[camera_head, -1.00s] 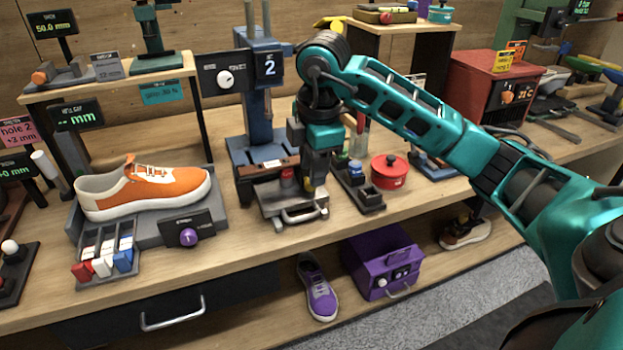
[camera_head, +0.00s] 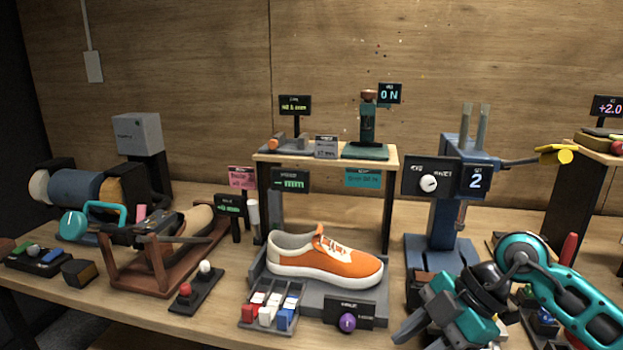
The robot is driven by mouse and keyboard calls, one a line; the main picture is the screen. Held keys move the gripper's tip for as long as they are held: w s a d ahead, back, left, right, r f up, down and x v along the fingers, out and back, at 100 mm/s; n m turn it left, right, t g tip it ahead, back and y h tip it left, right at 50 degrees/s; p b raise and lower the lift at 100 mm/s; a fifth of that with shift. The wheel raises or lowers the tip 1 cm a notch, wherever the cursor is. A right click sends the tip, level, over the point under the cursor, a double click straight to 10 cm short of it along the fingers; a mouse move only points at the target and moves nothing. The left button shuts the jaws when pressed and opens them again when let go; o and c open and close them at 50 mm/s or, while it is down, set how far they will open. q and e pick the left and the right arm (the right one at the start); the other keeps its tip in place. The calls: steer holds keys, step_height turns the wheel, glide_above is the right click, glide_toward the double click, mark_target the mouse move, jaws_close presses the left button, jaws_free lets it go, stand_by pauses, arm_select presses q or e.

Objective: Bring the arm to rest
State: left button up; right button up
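My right arm (camera_head: 565,290), teal and black, comes in from the lower right. Its gripper (camera_head: 425,325) is low over the front of the workbench, in front of the blue press (camera_head: 447,205). The gripper's fingers point to the lower left, and I cannot tell whether they are apart or closed. I see nothing held in it. It is just right of the panel with the purple knob (camera_head: 347,321). My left arm and gripper are not in view.
An orange-and-cream sneaker (camera_head: 345,265) sits on a grey stand. A block of red, white and blue switches (camera_head: 270,307) lies in front. A brown wooden stand (camera_head: 150,270) is at left. The workbench (camera_head: 215,330) is crowded, with narrow free strips.

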steer(key=s+a+r+m+t+y, duration=0.1)
steer(key=a+r+t+y, duration=0.15)
steer(key=a+y, duration=0.3)
steer(key=s+a+r+m+t+y, duration=0.1)
steer(key=a+t+y, duration=0.2)
steer(key=a+y, duration=0.3)
steer(key=w+d+f+m+t+h, duration=0.2)
steer(key=d+f+m+t+h, duration=0.7)
steer(key=m+t, duration=0.35)
steer(key=s+d+f+m+g+h, duration=0.2)
steer(key=s+f, duration=0.4)
steer(key=f, duration=0.3)
steer(key=s+d+f+m+g+h, duration=0.2)
steer(key=s+f+g+h, duration=0.3)
steer(key=f, duration=0.4)
steer(key=shift+s+g+h, duration=0.3)
steer(key=shift+s+h, duration=0.05)
steer(key=shift+s, duration=0.1)
steer(key=shift+d+r+m, duration=0.1)
steer(key=shift+m, duration=0.15)
